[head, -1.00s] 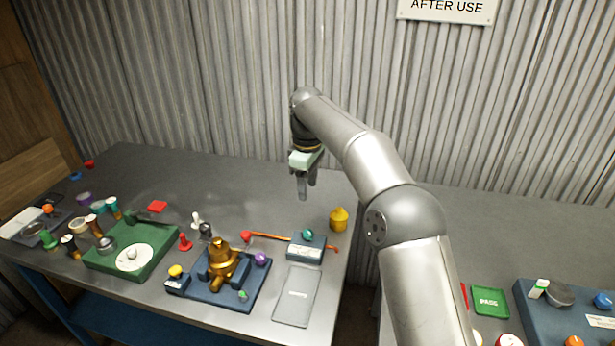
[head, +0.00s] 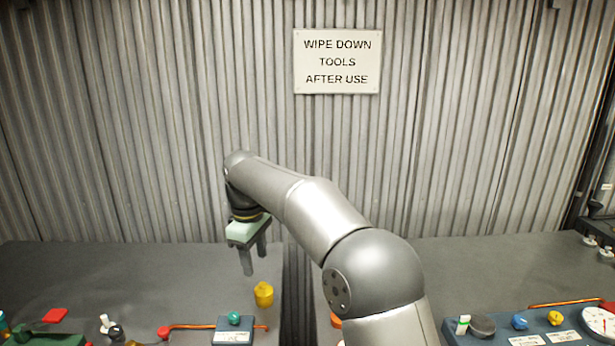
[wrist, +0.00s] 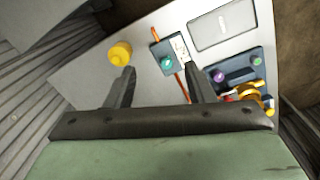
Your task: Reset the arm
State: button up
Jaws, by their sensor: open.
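My gripper (head: 254,261) hangs from my bent grey arm above the left bench, fingers pointing down. It is open and nothing sits between its fingers. In the wrist view my gripper (wrist: 155,88) shows its two dark fingers spread apart over the bench. A yellow knobbed piece (head: 264,294) stands on the bench just below and to the right of the fingertips. It also shows in the wrist view (wrist: 120,53), beyond the left finger.
A blue block with a green knob (head: 234,330) and copper rod stands at the left bench's front. The wrist view shows a grey plate (wrist: 222,24) and a blue fixture with brass parts (wrist: 245,88). A corrugated wall (head: 130,120) closes the back. A blue panel (head: 540,325) lies right.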

jog(key=s+d+m, duration=0.4)
jog(key=s+d, duration=0.3)
jog(key=d, duration=0.3)
jog(key=s+d+m, duration=0.3)
jog(key=s+d, duration=0.4)
jog(key=d, duration=0.2)
jog(key=s+d+f+m, duration=0.3)
jog(key=s+d+f, duration=0.1)
jog(key=s, duration=0.5)
jog(key=s+d+f+m, duration=0.4)
jog(key=s+d+f, duration=0.1)
jog(key=s, duration=0.3)
jog(key=shift+s+d+f, duration=0.3)
jog(key=shift+s+d, duration=0.05)
jog(key=shift+d, duration=0.05)
jog(key=shift+o, duration=0.2)
jog(key=shift+w+r, duration=0.1)
